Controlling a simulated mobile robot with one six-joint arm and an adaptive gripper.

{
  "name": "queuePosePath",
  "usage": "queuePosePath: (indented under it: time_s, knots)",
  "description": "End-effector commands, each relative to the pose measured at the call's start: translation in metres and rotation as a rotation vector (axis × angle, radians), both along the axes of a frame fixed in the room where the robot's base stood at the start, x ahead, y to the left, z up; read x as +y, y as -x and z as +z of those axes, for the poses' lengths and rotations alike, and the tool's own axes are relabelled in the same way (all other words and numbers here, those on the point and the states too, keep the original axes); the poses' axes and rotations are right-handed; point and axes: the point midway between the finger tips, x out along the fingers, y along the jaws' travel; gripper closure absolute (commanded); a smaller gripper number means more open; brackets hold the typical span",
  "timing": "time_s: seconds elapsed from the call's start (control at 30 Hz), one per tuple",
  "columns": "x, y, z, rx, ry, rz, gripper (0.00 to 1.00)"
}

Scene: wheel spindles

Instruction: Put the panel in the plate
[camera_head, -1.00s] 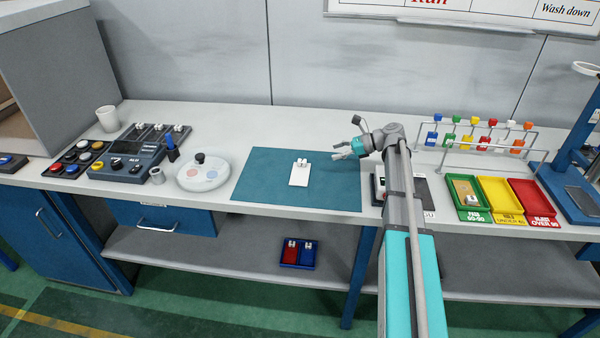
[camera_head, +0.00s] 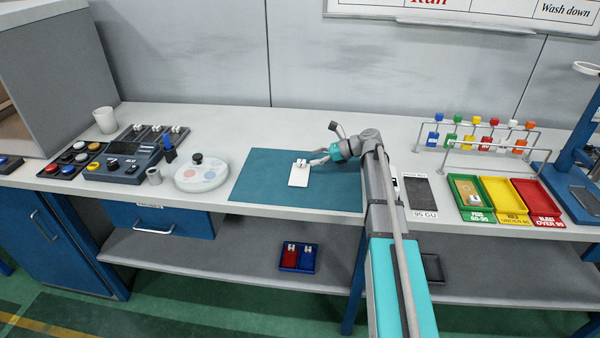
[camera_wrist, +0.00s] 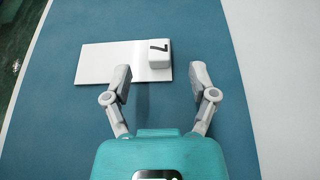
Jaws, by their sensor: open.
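A flat white panel (camera_head: 298,181) lies on the teal mat (camera_head: 258,185), with a small white block at its far end. In the wrist view the panel (camera_wrist: 108,63) lies ahead of my gripper, and its block (camera_wrist: 159,54) bears a black 7. My gripper (camera_head: 317,158) is just right of the panel, empty. In the wrist view its two fingers (camera_wrist: 160,77) are spread, with the block between and slightly beyond the tips. The left fingertip overlaps the panel's near edge in the picture; I cannot tell whether they touch. Which thing is the plate is unclear; a round white dish (camera_head: 202,178) stands left of the mat.
Green (camera_head: 472,215), yellow and red trays stand at the right, the green one holding a panel. A dark plaque (camera_head: 419,192) lies between them and my arm. A control box (camera_head: 124,165) and a cup (camera_head: 106,120) stand at the left. The mat's left part is clear.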

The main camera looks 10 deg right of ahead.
Motion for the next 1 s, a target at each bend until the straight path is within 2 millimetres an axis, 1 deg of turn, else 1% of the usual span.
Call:
queuePosePath:
  time_s: [0.17, 0.37, 0.5, 0.67, 1.0]
  knots:
    - [0.009, -0.002, -0.007, -0.001, 0.0, 0.001, 0.26]
    - [0.029, -0.007, -0.018, 0.0, 0.0, 0.002, 0.26]
    - [0.041, -0.012, -0.022, 0.0, 0.0, 0.002, 0.26]
    - [0.046, -0.013, -0.023, 0.0, 0.0, 0.001, 0.26]
    - [0.046, -0.013, -0.022, 0.0, 0.0, 0.002, 0.26]
